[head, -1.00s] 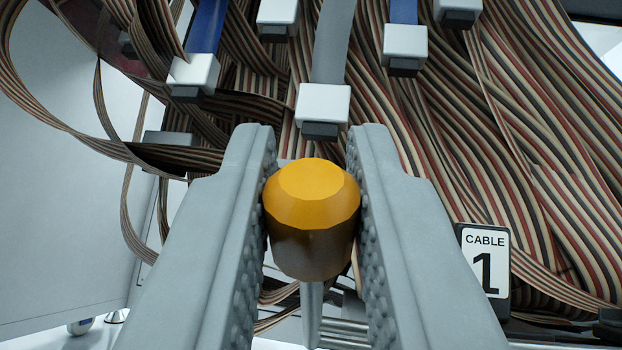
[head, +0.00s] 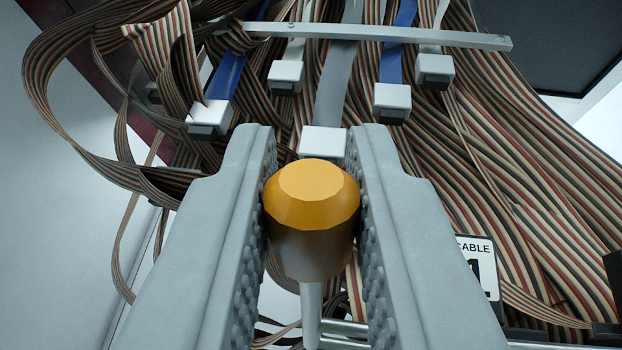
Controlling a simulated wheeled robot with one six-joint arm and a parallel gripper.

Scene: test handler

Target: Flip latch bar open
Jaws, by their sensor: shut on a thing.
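My gripper (head: 312,140) is shut on an orange faceted knob (head: 311,215), with a finger on each side of it. A flat grey latch bar (head: 440,39) lies across the ribbon cables at the top of the head view, beyond my fingertips. A small round pivot or screw shows near its left part. I cannot tell whether the shaft is joined to the bar.
White connectors (head: 392,102) on blue, grey and white straps hang below the bar. Striped ribbon cables (head: 480,170) fill the back and right, with loose loops at left. A partly hidden "CABLE" label (head: 480,262) is at right. A pale panel (head: 60,200) stands at left.

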